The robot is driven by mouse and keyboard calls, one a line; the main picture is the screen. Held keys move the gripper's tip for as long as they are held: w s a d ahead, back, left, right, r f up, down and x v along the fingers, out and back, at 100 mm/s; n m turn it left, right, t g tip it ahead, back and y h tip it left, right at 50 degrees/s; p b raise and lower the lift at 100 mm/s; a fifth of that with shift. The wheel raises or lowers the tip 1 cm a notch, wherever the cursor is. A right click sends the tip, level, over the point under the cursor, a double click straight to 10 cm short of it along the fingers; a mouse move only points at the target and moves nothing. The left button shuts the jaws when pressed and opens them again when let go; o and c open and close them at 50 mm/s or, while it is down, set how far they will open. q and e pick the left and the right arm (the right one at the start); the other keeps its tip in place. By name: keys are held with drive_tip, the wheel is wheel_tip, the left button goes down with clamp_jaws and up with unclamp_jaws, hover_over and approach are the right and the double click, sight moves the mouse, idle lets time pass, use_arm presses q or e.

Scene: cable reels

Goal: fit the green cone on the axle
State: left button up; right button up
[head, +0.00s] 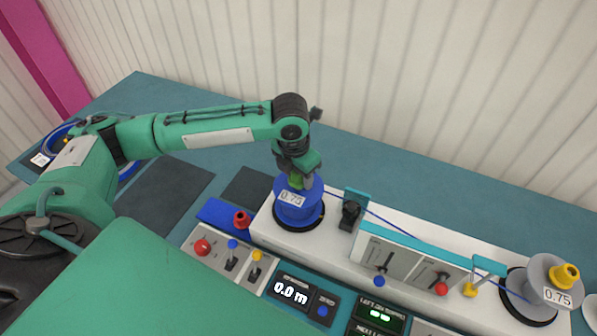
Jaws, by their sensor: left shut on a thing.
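My left gripper (302,177) reaches in from the left and points down over the blue reel (297,207) marked 0.75. It is shut on the green cone (296,180), of which only a small part shows between the gripper and the top of the reel. The axle is hidden under the gripper and reel, so I cannot tell how far the cone sits on it. My right gripper is not in view.
A grey reel (541,285) with a yellow cone (565,275) stands at the right end of the white machine. A blue cable runs between the reels past a teal bar (420,250). Levers and a red button (203,247) are in front. A dark mat (165,192) lies clear at left.

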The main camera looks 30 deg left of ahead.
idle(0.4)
use_arm(q)
drive_tip(key=shift+f, duration=0.5)
drive_tip(key=o, duration=1.4)
drive_tip(key=shift+r+p, duration=0.15)
drive_tip(key=shift+p, duration=0.15)
wheel_tip(320, 180, up, 8)
drive_tip(key=p, duration=0.8)
